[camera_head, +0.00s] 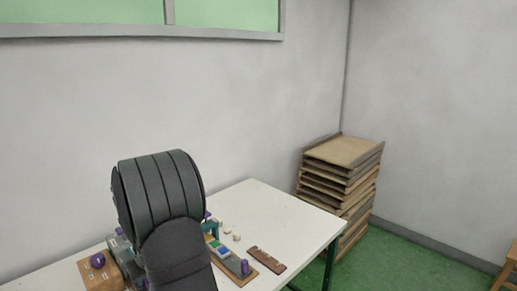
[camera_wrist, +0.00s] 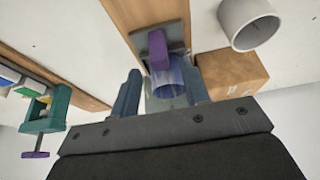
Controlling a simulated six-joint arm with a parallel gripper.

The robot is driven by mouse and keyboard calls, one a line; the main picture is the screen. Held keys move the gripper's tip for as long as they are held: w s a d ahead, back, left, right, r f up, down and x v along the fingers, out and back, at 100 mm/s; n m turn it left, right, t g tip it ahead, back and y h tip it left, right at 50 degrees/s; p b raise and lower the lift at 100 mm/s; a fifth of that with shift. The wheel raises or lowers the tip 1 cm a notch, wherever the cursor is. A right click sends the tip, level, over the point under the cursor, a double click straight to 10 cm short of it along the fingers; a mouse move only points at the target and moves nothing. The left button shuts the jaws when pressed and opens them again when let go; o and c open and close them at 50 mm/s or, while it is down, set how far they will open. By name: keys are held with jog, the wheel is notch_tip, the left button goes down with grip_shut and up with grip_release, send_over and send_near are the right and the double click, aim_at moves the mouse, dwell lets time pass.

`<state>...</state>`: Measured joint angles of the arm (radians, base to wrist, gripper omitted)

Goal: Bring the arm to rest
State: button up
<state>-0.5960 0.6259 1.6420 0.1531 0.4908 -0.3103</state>
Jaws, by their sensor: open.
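My arm, dark grey, rises in front of the white table (camera_head: 265,205) in the head view and hides my gripper there. In the wrist view my gripper (camera_wrist: 160,84) is open, with its two blue-grey fingers apart. A bluish see-through cylinder (camera_wrist: 170,82) and a purple piece (camera_wrist: 158,50) on a grey mount show between and beyond the fingers. I cannot tell how far they are from the fingertips.
A paint strip with coloured wells (camera_head: 217,245), a brown slotted board (camera_head: 266,259) and a purple knob (camera_head: 97,260) are around my arm. The wrist view shows a green clamp (camera_wrist: 45,115), a white cup (camera_wrist: 236,40) and a brown box (camera_wrist: 230,72). Stacked trays (camera_head: 342,150) stand behind the table.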

jog(key=shift+x, duration=2.45)
jog(key=shift+r, duration=0.1)
jog(key=v, duration=1.7)
jog(key=x, duration=1.6)
jog(key=shift+f, duration=0.3)
jog(key=shift+s+f, duration=0.1)
jog(key=shift+f, duration=0.25)
jog(key=s+d, duration=0.3)
jog(key=shift+s+d+r, duration=0.1)
jog(key=shift+d+r, duration=0.05)
jog(key=shift+r, duration=0.2)
jog(key=s+d+r+m, duration=0.1)
jog(key=d+r, duration=0.1)
jog(key=r, duration=0.5)
jog(key=s+d+r+m, duration=0.1)
jog(key=s+d+r, duration=0.1)
jog(key=r, duration=0.6)
jog(key=shift+d+r+g, duration=0.2)
jog(key=shift+r+g, duration=0.05)
jog(key=shift+g, duration=0.05)
jog(key=shift+s, duration=0.15)
